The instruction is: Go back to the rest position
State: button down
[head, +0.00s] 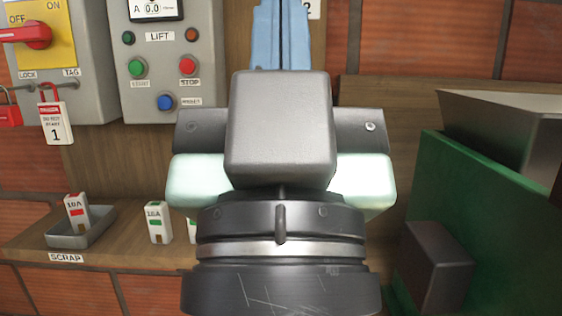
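My gripper (281,10) is in the middle of the head view, seen from behind, with its wrist filling the lower centre. Its two blue fingers point up and away and lie side by side with only a thin dark line between them. I see nothing held between them. The fingers are in front of the wooden backboard, just right of the grey lift control box (172,95). I cannot tell how far the fingertips are from the board. My wrist hides part of the shelf and board behind it.
At left are a switch box (82,60) with a red handle and a red-and-white tag (55,122). A scrap tray (88,238) holding a fuse (76,212) and another fuse (158,222) sit on the wooden shelf (30,248). A green panel (480,215) stands at right.

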notch_tip(320, 180, up, 21)
jog(key=p, duration=1.9)
jog(key=shift+r, duration=0.2)
